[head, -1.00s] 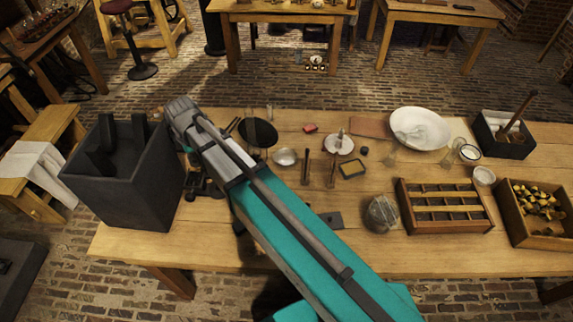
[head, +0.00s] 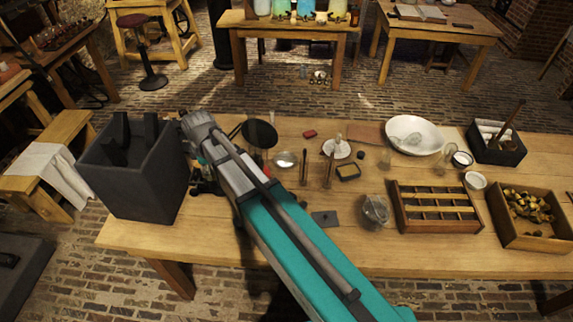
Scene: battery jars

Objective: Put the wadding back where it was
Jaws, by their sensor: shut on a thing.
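My gripper (head: 206,187) shows only in part, as dark pieces under the end of my teal and grey arm. It is low over the left part of the table, just right of the large dark grey box. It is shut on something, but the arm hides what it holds. I cannot pick out the wadding for certain. A greyish rounded thing that looks like glass (head: 375,211) stands near the front middle of the table. White rolls (head: 492,131) lie in the black box (head: 497,153) at the back right.
The large dark grey box (head: 133,195) stands at the table's left end. The front left strip is clear.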

